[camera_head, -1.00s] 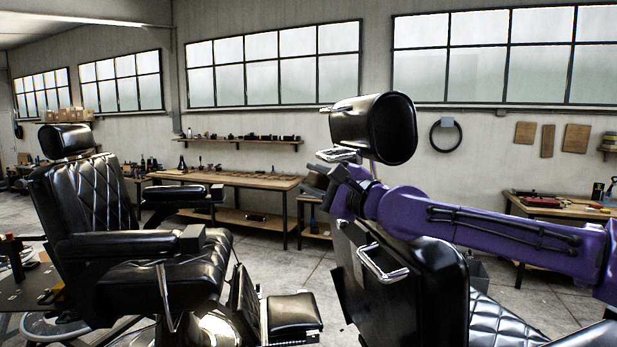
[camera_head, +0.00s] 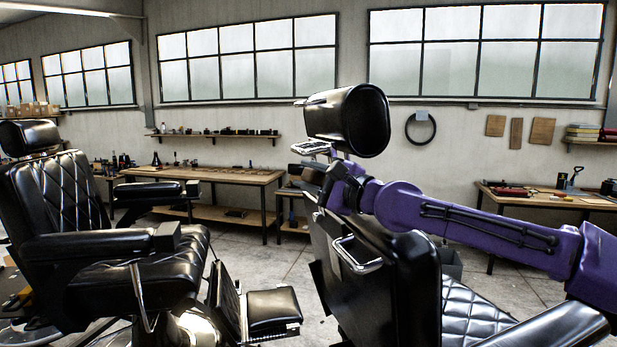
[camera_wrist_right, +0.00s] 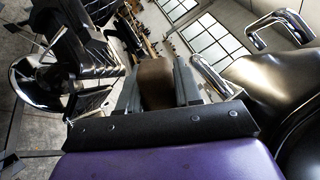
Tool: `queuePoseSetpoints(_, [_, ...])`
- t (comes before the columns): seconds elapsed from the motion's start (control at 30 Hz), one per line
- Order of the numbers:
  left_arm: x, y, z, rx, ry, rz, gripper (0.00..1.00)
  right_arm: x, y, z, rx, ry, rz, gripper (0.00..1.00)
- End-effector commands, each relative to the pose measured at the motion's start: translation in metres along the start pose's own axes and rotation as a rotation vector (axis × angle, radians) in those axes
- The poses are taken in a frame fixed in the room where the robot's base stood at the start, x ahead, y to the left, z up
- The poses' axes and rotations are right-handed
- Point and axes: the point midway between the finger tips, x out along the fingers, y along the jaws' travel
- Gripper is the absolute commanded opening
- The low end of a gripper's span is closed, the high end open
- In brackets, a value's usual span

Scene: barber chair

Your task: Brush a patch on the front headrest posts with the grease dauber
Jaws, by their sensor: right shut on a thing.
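The near barber chair's black headrest (camera_head: 350,120) stands above its backrest, with a chrome bracket (camera_head: 312,147) below it on the left. My right gripper (camera_head: 308,175) is just below this bracket, behind the backrest top; its fingertips are small and dark there. In the right wrist view its jaws (camera_wrist_right: 157,88) are shut on a brown block-like piece, which looks like the grease dauber (camera_wrist_right: 155,82). The dauber's tip is hidden. Chrome bars (camera_wrist_right: 210,75) show to the right of the jaws; I cannot tell whether anything touches them. My left gripper is out of view.
The near chair's backrest (camera_head: 405,270) with a chrome handle (camera_head: 355,255) stands close to my right arm. A second barber chair (camera_head: 100,240) is at left. A workbench (camera_head: 220,176) runs along the back wall.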

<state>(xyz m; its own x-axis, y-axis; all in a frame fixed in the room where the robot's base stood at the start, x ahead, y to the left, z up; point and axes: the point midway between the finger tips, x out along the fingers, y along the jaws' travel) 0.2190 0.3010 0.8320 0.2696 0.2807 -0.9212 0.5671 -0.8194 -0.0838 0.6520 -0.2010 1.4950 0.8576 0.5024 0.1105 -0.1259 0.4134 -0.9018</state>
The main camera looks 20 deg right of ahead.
Motion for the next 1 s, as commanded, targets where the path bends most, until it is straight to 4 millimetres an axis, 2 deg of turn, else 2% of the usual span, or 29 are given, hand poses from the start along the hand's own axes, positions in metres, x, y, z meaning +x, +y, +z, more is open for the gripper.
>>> queuePoseSetpoints(0.9, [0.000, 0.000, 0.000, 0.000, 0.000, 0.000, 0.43, -0.008, -0.004, -0.014, 0.000, 0.000, 0.001, 0.03])
queuePoseSetpoints(1.0, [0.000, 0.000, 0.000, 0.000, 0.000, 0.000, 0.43, -0.008, -0.010, -0.012, 0.000, 0.000, -0.001, 0.03])
